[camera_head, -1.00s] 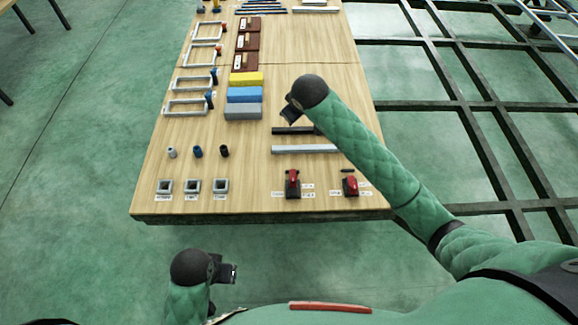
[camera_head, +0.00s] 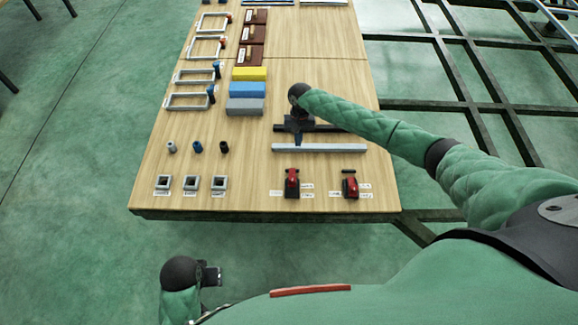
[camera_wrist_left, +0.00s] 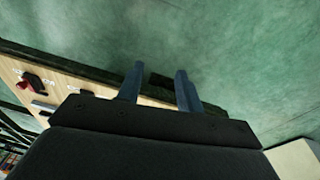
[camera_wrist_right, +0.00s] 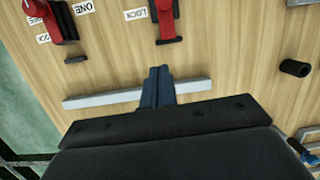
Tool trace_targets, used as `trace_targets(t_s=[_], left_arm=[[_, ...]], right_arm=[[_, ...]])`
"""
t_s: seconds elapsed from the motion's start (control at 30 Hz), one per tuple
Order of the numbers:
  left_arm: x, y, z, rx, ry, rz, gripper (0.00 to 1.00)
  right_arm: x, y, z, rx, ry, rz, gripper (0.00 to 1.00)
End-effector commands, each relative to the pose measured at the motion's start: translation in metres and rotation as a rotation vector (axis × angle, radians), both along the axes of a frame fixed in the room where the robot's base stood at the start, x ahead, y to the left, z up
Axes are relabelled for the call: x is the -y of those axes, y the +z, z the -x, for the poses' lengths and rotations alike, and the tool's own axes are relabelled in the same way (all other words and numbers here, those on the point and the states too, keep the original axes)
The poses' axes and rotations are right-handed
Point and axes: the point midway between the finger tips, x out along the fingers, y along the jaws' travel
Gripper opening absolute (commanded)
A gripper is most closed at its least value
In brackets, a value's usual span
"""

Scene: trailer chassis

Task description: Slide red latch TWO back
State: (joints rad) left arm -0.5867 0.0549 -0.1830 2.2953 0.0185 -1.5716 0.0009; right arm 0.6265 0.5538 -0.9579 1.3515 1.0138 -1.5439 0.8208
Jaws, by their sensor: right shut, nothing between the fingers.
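Two red latches on dark bases stand near the table's front edge. The left latch (camera_head: 291,183) also shows in the right wrist view (camera_wrist_right: 166,18). The right latch (camera_head: 350,185) also shows in the right wrist view (camera_wrist_right: 58,20), beside a label reading ONE. The other latch has a LOCK label beside it; I cannot read its number. My right gripper (camera_head: 298,140) is shut and empty, pointing down near the grey bar, behind the left latch. Its fingers (camera_wrist_right: 157,86) overlap that bar in the right wrist view. My left gripper (camera_head: 212,275) is open and empty, off the table's front edge.
Yellow, blue and grey blocks (camera_head: 246,106), small cylinders (camera_head: 197,147) and square sockets (camera_head: 191,183) stand to the left. The wood between the sockets and left latch is clear.

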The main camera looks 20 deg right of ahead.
Motion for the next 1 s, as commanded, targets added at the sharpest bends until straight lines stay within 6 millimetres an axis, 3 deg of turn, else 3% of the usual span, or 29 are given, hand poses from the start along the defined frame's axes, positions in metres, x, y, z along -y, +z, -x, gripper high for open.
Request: trace_targets(t_s=[0.3,0.73,1.0], left_arm=[[0.0,0.0,-0.001,0.005,0.001,0.0,0.36],[0.0,0.0,-0.001,0.005,0.001,0.0,0.36],[0.0,-0.02,-0.004,0.003,0.0,-0.003,0.36]], right_arm=[[-0.006,0.002,0.001,-0.022,-0.192,0.019,0.0],[-0.006,0.001,0.001,-0.023,-0.205,0.022,0.0],[-0.009,-0.025,0.008,-0.024,-0.204,0.024,0.0]])
